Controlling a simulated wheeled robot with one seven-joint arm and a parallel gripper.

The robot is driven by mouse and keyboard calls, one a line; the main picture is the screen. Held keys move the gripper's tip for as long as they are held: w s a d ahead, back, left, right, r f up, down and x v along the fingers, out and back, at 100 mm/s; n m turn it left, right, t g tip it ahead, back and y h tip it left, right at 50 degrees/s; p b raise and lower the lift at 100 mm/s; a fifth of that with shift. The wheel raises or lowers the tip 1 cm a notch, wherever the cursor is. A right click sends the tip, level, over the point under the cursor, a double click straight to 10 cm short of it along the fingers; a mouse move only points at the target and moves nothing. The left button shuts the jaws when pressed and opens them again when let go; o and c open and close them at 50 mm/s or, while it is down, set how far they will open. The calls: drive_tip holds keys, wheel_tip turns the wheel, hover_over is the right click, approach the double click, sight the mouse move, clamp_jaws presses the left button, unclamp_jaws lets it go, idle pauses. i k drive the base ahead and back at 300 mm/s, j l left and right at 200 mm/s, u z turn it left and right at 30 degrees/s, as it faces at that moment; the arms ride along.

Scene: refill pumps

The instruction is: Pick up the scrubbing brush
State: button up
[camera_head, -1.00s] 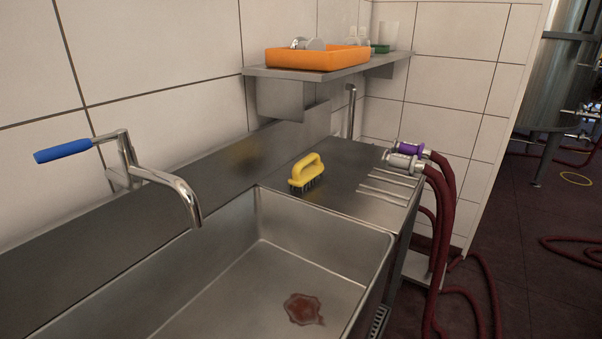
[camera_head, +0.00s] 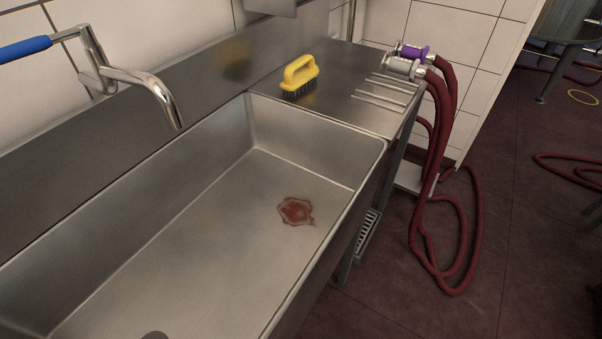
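The scrubbing brush (camera_head: 299,77) has a yellow loop handle and dark bristles. It stands bristles down on the flat steel drainboard (camera_head: 340,95), just behind the far end of the sink basin. My gripper is not in view, and nothing touches the brush.
The deep steel sink (camera_head: 190,240) fills the front, with a reddish stain (camera_head: 296,211) on its floor. A tap (camera_head: 130,80) with a blue lever (camera_head: 25,48) reaches over it from the left. Dark red hoses (camera_head: 440,150) with purple and metal couplings lie at the drainboard's right end.

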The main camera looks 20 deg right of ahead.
sight(296, 74)
drive_tip(key=i+l+u, duration=0.15)
drive_tip(key=u, duration=0.35)
drive_tip(key=i+l+u, duration=0.1)
drive_tip(key=l+u, duration=0.15)
drive_tip(key=u, duration=0.2)
drive_tip(key=l+u, duration=0.2)
drive_tip(key=u, duration=0.3)
drive_tip(key=i+l, duration=0.05)
